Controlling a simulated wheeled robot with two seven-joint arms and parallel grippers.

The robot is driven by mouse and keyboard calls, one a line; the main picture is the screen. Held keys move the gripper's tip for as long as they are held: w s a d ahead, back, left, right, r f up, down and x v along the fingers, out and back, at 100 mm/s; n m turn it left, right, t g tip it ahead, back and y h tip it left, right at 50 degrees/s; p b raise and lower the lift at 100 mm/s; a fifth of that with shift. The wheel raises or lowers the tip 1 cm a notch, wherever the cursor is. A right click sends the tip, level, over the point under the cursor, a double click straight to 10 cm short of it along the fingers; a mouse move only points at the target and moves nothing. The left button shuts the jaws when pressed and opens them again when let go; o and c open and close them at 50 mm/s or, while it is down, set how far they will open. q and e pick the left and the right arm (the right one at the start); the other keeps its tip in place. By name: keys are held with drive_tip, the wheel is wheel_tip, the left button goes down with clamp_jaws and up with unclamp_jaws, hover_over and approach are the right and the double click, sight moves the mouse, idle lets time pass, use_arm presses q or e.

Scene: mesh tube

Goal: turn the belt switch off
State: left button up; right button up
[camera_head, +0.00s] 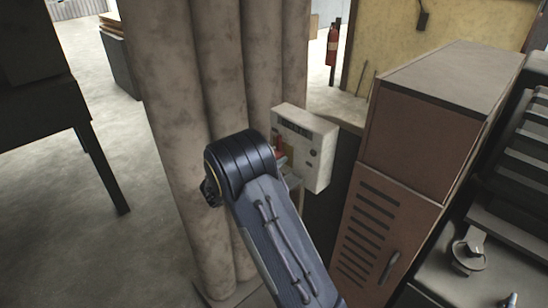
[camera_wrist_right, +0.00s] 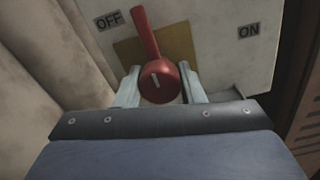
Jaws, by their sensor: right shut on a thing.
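The switch box (camera_head: 318,162) is a pale panel box on the side of the round columns. It also fills the back of the right wrist view (camera_wrist_right: 215,45), with an OFF label (camera_wrist_right: 108,20) at left and an ON label (camera_wrist_right: 249,31) at right. The red belt switch (camera_wrist_right: 158,78) has a round hub and a lever that points up, leaning slightly toward OFF. My right gripper (camera_wrist_right: 160,82) is shut on the red switch, one finger on each side of its hub. In the head view my arm hides most of the switch. My left gripper is not in view.
Thick round columns (camera_head: 215,110) stand directly left of the box. A brown cabinet (camera_head: 378,235) with a louvred door stands close on the right. A red fire extinguisher (camera_head: 333,45) is farther back. Open floor (camera_head: 65,215) lies at left, beside a dark table (camera_head: 40,120).

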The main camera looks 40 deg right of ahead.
drive_tip(key=o, duration=1)
drive_tip(key=shift+a, duration=0.1)
drive_tip(key=a, duration=0.2)
drive_tip(key=a+b, duration=0.1)
drive_tip(key=a, duration=0.4)
drive_tip(key=shift+s+a+b, duration=0.35)
drive_tip(key=shift+b, duration=0.05)
